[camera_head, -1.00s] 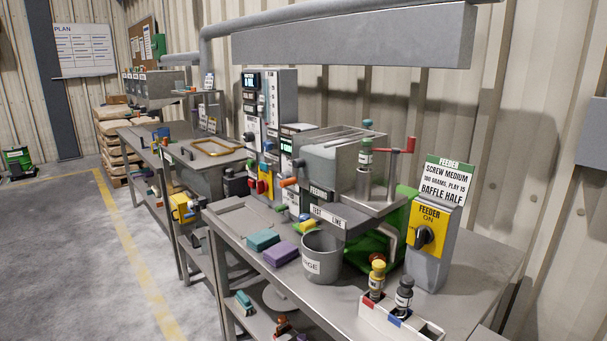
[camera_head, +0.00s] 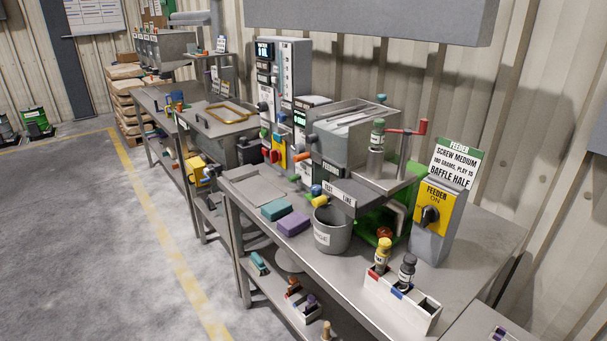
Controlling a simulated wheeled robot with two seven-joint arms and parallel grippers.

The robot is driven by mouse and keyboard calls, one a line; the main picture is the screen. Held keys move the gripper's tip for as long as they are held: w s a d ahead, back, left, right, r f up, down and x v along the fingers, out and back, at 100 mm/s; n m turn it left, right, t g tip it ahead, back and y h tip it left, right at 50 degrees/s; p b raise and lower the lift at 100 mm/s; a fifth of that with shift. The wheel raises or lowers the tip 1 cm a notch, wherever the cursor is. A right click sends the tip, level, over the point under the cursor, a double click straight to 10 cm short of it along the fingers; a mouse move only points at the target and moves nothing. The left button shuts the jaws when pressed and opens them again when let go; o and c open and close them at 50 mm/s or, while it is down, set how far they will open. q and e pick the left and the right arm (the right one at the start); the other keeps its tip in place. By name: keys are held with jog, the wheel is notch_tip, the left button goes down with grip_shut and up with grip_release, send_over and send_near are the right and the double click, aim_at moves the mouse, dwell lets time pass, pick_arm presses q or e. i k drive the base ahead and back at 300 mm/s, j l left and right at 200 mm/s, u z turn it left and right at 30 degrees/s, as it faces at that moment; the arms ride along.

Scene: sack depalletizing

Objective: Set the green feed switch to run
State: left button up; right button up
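A grey feeder switch box (camera_head: 431,250) stands upright at the right end of the workbench. Its yellow plate (camera_head: 437,197) reads "FEEDER ON" and carries a black rotary knob (camera_head: 429,216). The knob's exact pointer direction is too small to tell. A green-bodied feeder machine (camera_head: 369,228) with a grey hopper (camera_head: 345,140) stands left of the box. I cannot tell which part is a green switch. Neither of my grippers is in view.
A grey bucket (camera_head: 332,236) and a white tray (camera_head: 377,293) with small bottles sit at the bench front. Teal (camera_head: 274,209) and purple (camera_head: 294,223) blocks lie left. A red-handled crank (camera_head: 421,128) juts out beside the hopper.

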aim_at(293, 178)
jog(key=i+j+z, duration=0.15)
jog(key=z, duration=0.65)
jog(key=i+j+z, duration=0.15)
jog(key=j, duration=0.2)
jog(key=i+j+z, duration=0.2)
jog(key=j, duration=0.15)
jog(key=j+z, duration=0.15)
jog(key=j, duration=0.25)
jog(key=i+j+z, duration=0.2)
jog(key=j, duration=0.9)
